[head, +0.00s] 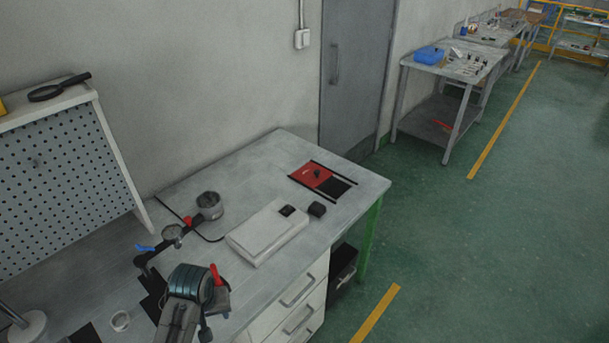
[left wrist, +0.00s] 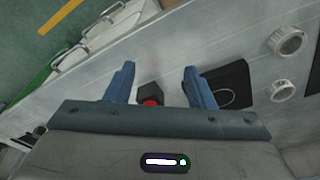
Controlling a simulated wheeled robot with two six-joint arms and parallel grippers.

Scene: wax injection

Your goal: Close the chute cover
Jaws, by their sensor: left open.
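The chute shows in the head view near the table's far right corner. Its red cover (head: 307,172) has a small black knob (head: 317,174) and lies between two dark rails. The cover is over the back left part, and a black opening (head: 336,188) shows beside it. My left gripper (head: 193,280) is over the near part of the table, well apart from the chute. In the left wrist view it (left wrist: 160,70) is open. A small dark block with a red part (left wrist: 150,97) shows between its fingers; I cannot tell contact. My right gripper is not in view.
A white box (head: 262,234) and a small black block (head: 317,209) lie between my left gripper and the chute. A metal pot (head: 208,205) and a gauge (head: 172,235) stand behind the gripper. A perforated board (head: 55,180) rises at left.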

